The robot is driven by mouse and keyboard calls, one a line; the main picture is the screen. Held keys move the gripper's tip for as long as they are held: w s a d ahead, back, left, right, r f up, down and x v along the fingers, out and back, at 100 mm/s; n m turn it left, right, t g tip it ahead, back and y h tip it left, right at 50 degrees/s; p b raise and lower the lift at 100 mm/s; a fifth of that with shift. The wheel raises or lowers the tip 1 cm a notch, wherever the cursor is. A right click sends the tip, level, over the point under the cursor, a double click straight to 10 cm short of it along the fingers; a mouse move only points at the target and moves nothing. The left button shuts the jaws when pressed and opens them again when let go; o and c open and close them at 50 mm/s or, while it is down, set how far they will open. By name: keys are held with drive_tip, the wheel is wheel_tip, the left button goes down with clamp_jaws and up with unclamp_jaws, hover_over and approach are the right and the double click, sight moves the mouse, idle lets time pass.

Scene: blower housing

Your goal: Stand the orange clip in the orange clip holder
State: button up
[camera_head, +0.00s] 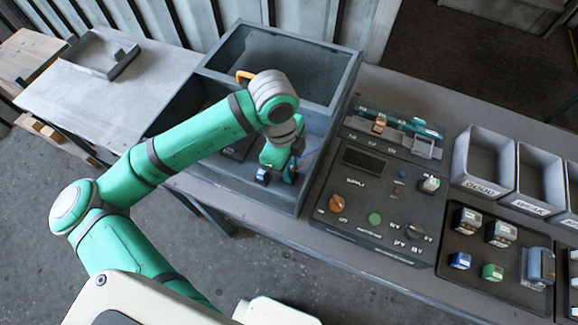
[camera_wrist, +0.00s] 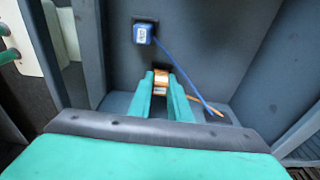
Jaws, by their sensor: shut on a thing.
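My gripper (camera_wrist: 160,84) is shut on the orange clip (camera_wrist: 160,76) in the wrist view, with one green finger on each side of it. In the head view my gripper (camera_head: 284,164) reaches down into the front part of the dark grey housing (camera_head: 206,176), and the clip there is mostly hidden. A blue clip (camera_wrist: 141,33) sits over a dark square beyond the fingers. An orange wire (camera_wrist: 194,98) runs on the right of the fingers towards a small dark recess (camera_wrist: 215,115). I cannot tell whether that recess is the orange clip holder.
The housing walls stand close around my gripper. A blue wire (camera_wrist: 185,77) crosses to the right of the fingers. A control panel (camera_head: 350,196) stands right of the housing, with grey bins (camera_head: 481,160) beyond it. A grey table (camera_head: 150,88) stands at left.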

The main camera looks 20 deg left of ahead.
drive_tip(key=shift+f, duration=0.25)
drive_tip(key=o, duration=0.9)
drive_tip(key=shift+w, duration=0.1)
wheel_tip(320, 180, up, 11)
drive_tip(key=a, duration=0.1)
drive_tip(key=shift+f, duration=0.15)
drive_tip(key=shift+a, duration=0.1)
